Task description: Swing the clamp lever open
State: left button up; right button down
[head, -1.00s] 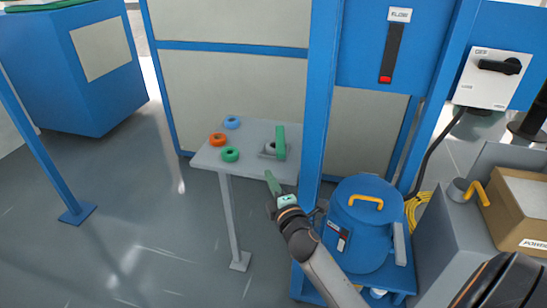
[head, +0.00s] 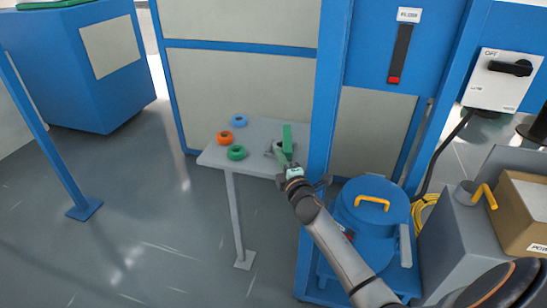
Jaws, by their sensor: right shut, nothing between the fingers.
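The clamp stands at the right end of a small grey table. Its green lever (head: 287,138) points upright, and its grey body (head: 273,148) shows just left of the lever. My right gripper (head: 283,158) is shut with nothing in it. Its fingertips are at the lower part of the lever, and I cannot tell whether they touch it. The gripper hides part of the clamp's base. My left gripper is not in view.
A blue post (head: 325,100) stands close to the right of the table. A blue drum (head: 372,222) stands below right.

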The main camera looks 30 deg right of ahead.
jog(key=shift+s+d, duration=0.1)
jog(key=shift+d, duration=0.05)
jog(key=shift+s+d+p, duration=0.3)
jog(key=shift+s+d, duration=0.3)
jog(key=shift+d, duration=0.15)
jog(key=shift+a, duration=0.1)
